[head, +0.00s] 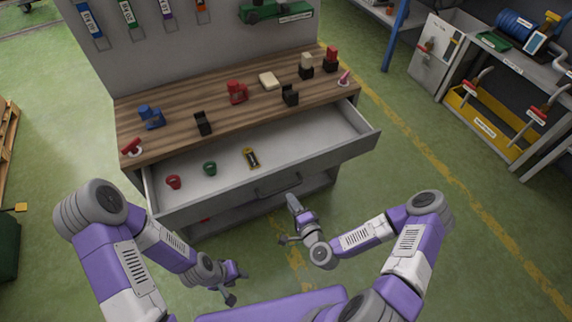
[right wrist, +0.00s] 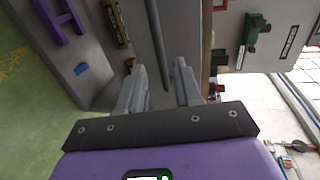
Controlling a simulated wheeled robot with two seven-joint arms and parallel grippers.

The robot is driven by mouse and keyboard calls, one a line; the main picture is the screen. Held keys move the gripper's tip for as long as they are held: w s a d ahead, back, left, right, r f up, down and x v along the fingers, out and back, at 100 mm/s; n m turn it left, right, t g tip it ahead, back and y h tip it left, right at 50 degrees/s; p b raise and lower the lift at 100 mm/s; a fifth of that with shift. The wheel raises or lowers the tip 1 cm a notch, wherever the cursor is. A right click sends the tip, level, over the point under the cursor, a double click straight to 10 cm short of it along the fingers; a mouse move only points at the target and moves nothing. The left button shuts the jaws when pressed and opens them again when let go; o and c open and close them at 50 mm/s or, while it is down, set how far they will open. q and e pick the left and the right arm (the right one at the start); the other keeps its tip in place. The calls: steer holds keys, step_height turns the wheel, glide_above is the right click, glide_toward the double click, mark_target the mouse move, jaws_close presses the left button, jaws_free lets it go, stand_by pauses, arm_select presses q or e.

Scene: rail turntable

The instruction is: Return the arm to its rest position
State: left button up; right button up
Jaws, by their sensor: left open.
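My left gripper (head: 238,284) is open and empty, low in the head view, with floor around it. My right gripper (head: 287,221) is in front of the open drawer (head: 360,146), near the dark drawer handle (head: 279,185). In the right wrist view its two fingers (right wrist: 160,92) stand apart with nothing gripped between them. A grey bar (right wrist: 158,40) shows beyond the fingertips there; I cannot tell how close it is. Both arms are bent at the elbows, in front of the workbench.
The drawer holds a red cup (head: 173,182), a green cup (head: 210,168) and a yellow-black item (head: 251,158). The wooden benchtop (head: 190,95) carries several blocks and clamps. A side bench (head: 505,65) with a yellow bin (head: 485,127) stands right. Floor between is clear.

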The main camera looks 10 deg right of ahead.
steer(key=s+a+f+n+g+y+p, duration=0.2)
steer(key=s+a+f+n+g+y, duration=0.1)
steer(key=s+a+f+n+g, duration=0.3)
steer(key=s+d+n+g+h+p, duration=0.1)
steer(key=s+d+n+g+h, duration=0.1)
steer(key=s+n+g, duration=0.4)
steer(key=s+d+g, duration=0.1)
steer(key=s+g, duration=0.1)
steer(key=s, duration=0.3)
steer(key=shift+d+r+n+g, duration=0.2)
steer(key=shift+d+n+g, duration=0.05)
steer(key=shift+n+g, duration=0.15)
